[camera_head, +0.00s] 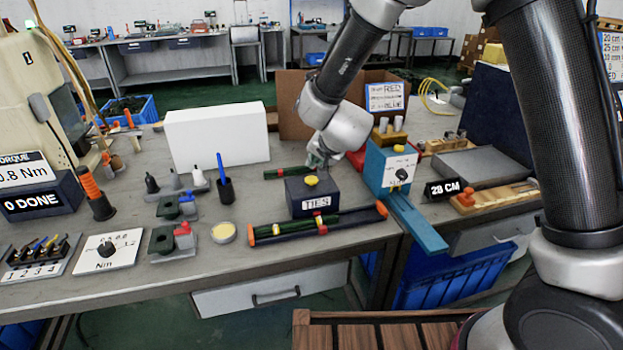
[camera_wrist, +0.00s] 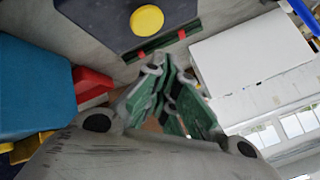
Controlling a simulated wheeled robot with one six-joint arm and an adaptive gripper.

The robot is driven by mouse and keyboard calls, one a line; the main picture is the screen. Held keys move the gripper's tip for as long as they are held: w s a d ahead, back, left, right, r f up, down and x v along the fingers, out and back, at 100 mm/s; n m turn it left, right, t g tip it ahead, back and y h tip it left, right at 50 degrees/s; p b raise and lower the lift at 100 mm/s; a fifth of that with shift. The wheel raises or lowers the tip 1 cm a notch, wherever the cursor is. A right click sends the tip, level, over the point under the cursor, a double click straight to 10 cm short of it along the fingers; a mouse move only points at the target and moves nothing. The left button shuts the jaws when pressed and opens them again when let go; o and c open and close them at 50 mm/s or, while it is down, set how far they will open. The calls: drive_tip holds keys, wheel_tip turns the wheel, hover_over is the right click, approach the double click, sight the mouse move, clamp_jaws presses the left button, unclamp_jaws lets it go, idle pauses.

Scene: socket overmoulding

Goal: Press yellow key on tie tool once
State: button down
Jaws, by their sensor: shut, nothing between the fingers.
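The tie tool is a dark blue box (camera_head: 300,197) labelled TIES, standing on the bench in the head view. Its round yellow key (camera_head: 311,180) sits on the top face. In the wrist view the key (camera_wrist: 146,19) shows near the top edge, on the dark box (camera_wrist: 97,17). My gripper (camera_head: 317,166) is just behind and above the key in the head view, pointing down. In the wrist view its green-padded fingers (camera_wrist: 172,65) are shut and empty, and they appear apart from the key.
A long green bundle with orange ends (camera_head: 325,225) lies in front of the box. A blue machine (camera_head: 388,168) with a black knob stands close on the right. A white panel (camera_head: 217,138) stands behind left, and a blue pen in a black cup (camera_head: 226,190) is at left.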

sight(315, 178)
drive_tip(key=shift+d+r, duration=0.1)
drive_tip(key=shift+r, duration=1.55)
drive_tip(key=s+f+g, duration=0.1)
drive_tip(key=s+a+f+n+g+y, duration=0.1)
drive_tip(key=s, duration=0.1)
drive_tip(key=s+a, duration=0.1)
drive_tip(key=shift+s+f+n+g, duration=0.4)
drive_tip(key=s+d+r+n+h, duration=0.1)
drive_tip(key=s+d+r, duration=0.5)
drive_tip(key=s+d, duration=0.3)
drive_tip(key=s+d+r+n+g+h, duration=0.1)
drive_tip(key=s+d+r, duration=0.5)
drive_tip(key=d, duration=1)
drive_tip(key=s+d+r+h, duration=0.2)
drive_tip(key=s+d+r, duration=0.4)
drive_tip(key=s+d, duration=0.5)
drive_tip(key=shift+s+d+r+n+g, duration=0.15)
drive_tip(key=shift+s+d+n+g, duration=0.2)
drive_tip(key=shift+d, duration=0.55)
